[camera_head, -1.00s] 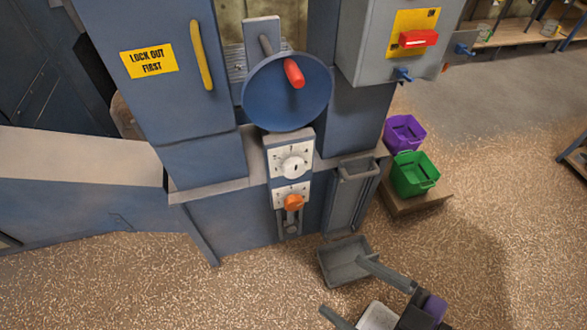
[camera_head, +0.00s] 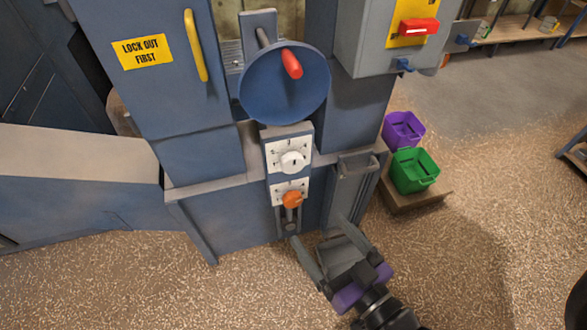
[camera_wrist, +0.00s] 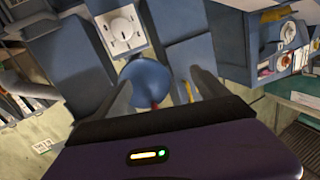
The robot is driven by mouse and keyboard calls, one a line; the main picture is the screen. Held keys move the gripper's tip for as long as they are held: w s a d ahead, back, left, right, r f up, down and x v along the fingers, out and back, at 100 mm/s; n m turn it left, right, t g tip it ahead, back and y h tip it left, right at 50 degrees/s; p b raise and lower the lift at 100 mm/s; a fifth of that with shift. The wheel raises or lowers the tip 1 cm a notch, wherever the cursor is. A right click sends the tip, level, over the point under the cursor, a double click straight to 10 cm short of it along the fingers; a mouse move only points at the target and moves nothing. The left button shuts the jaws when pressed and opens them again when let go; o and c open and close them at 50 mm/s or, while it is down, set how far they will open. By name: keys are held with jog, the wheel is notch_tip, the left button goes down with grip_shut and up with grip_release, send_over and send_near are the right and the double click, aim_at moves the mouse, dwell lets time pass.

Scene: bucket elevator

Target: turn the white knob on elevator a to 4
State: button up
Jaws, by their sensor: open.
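The white knob (camera_head: 292,161) sits on a white dial plate on the front of the blue elevator, below a blue wheel. Its pointer setting and the dial marks are too small to read. In the wrist view the white knob (camera_wrist: 121,28) shows at the top, left of centre. No elevator letter is visible. My gripper (camera_head: 318,228) is open and empty, in front of and below the panel, to the lower right of the knob and apart from it. In the wrist view my gripper (camera_wrist: 160,78) has its fingers wide apart.
An orange knob (camera_head: 292,199) is just below the white one. The blue wheel (camera_head: 283,92) with a red handle juts out above. Purple (camera_head: 404,130) and green (camera_head: 414,170) bins stand right.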

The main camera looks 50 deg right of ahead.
aim_at(294, 167)
jog(key=w+d+f+h, duration=0.1)
jog(key=w+d+f, duration=0.3)
jog(key=w, duration=0.3)
jog(key=w+d+f+h+b, duration=0.1)
jog(key=w+d+f+h, duration=0.1)
jog(key=w+d+f, duration=0.2)
jog(key=w+d+f+g+h, duration=0.1)
jog(key=w+d+f, duration=0.3)
jog(key=w+d, duration=0.5)
jog(key=shift+w+m, duration=0.4)
jog(key=shift+w, duration=0.35)
jog(key=c, duration=1.4)
jog(key=shift+o, duration=0.2)
